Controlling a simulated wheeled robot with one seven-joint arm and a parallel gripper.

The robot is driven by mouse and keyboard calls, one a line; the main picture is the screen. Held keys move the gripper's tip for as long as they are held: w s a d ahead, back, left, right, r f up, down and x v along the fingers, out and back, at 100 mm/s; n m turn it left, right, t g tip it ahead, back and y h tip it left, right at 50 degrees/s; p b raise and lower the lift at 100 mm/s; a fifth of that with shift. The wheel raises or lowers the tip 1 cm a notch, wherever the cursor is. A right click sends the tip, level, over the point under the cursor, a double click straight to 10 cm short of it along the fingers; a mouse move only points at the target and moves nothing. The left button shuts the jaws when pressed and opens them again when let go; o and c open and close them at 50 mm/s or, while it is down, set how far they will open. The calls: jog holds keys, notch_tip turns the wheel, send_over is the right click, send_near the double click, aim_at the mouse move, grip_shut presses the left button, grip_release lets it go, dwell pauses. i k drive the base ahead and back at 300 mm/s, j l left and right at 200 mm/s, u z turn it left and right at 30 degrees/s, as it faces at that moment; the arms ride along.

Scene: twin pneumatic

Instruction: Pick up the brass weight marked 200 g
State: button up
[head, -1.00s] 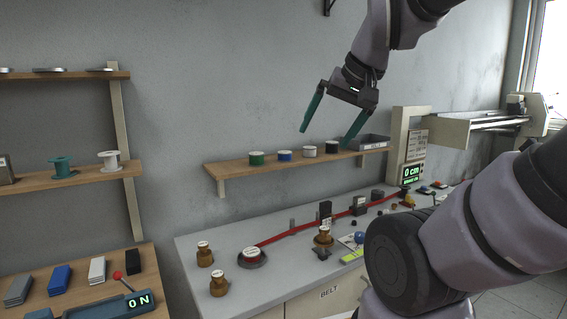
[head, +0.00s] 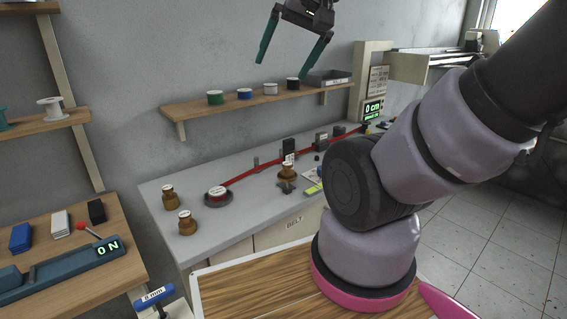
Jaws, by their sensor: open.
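Brass weights with pale tops stand on the grey bench: one (head: 168,197) at the left end, one (head: 187,223) nearer the front edge, and one (head: 288,172) further right on a small dark stand. Their markings are too small to read, so I cannot tell which is the 200 g one. My gripper (head: 284,68) is open and empty at the top of the view, with two green fingers pointing down. It is in front of the wall, high above the weights and apart from them.
A red belt (head: 262,172) runs along the grey bench (head: 240,233) from a round pulley (head: 218,197). Above is a wall shelf (head: 240,98) with several spools and a grey tray (head: 328,78). A wooden table with a blue device (head: 70,270) stands at the left.

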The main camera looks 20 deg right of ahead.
aim_at(286, 172)
jog(key=k+j+z, duration=0.1)
jog(key=z, duration=0.3)
jog(key=k+j+z, duration=0.1)
jog(key=j+z, duration=0.15)
jog(key=z, duration=0.15)
jog(key=k+j+z, duration=0.15)
jog(key=z, duration=0.25)
